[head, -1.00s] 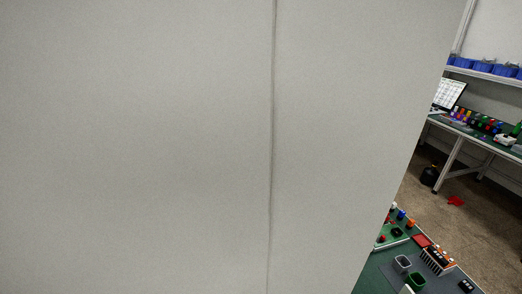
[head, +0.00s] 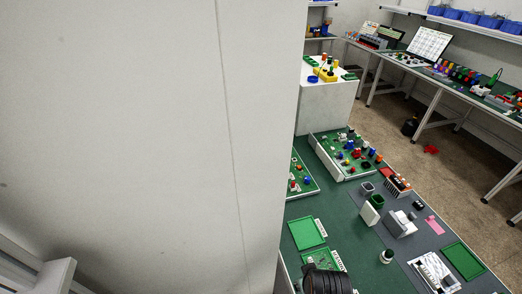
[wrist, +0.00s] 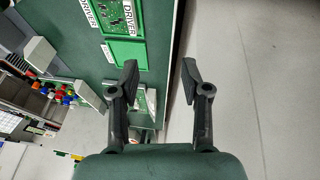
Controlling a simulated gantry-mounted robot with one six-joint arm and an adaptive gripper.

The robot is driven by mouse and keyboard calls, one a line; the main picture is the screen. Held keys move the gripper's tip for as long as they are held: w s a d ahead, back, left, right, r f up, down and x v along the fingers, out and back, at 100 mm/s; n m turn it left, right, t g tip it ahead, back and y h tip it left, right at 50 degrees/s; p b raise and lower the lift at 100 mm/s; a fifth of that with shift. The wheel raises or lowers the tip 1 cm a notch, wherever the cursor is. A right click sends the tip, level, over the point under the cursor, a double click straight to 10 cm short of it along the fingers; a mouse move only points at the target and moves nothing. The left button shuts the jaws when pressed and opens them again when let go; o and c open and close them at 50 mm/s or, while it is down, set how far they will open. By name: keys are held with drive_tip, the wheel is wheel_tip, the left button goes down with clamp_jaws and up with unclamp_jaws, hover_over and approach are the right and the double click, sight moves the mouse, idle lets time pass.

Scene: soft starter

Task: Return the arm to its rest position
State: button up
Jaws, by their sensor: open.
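My gripper (wrist: 159,72) shows in the wrist view with its two dark fingers spread apart and nothing between them. Its left finger is in front of the green bench (wrist: 158,60), and its right finger is in front of pale grey background past the bench edge. No contact with the bench shows. In the head view a dark ribbed part stands at the bottom edge, but I cannot make out fingers there.
A large pale panel (head: 120,130) fills the left of the head view. Beside it, the green bench (head: 350,225) carries a board of coloured buttons (head: 345,155), a green tray (head: 307,233) and a grey block (head: 400,223).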

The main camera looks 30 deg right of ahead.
drive_tip(key=w+a+r+n+t+y, duration=0.15)
drive_tip(key=a+r+t, duration=0.35)
drive_tip(key=a+r, duration=0.7)
drive_tip(key=w+a+r+t+y, duration=0.1)
drive_tip(key=w+a+r+t, duration=0.25)
drive_tip(key=a+r, duration=0.8)
wheel_tip(320, 180, up, 10)
drive_tip(key=a+p, duration=0.1)
drive_tip(key=p, duration=1.2)
drive_tip(key=shift+t, duration=0.35)
drive_tip(key=shift+w+f, duration=0.1)
drive_tip(key=shift+f, duration=0.05)
drive_tip(key=shift+h, duration=0.25)
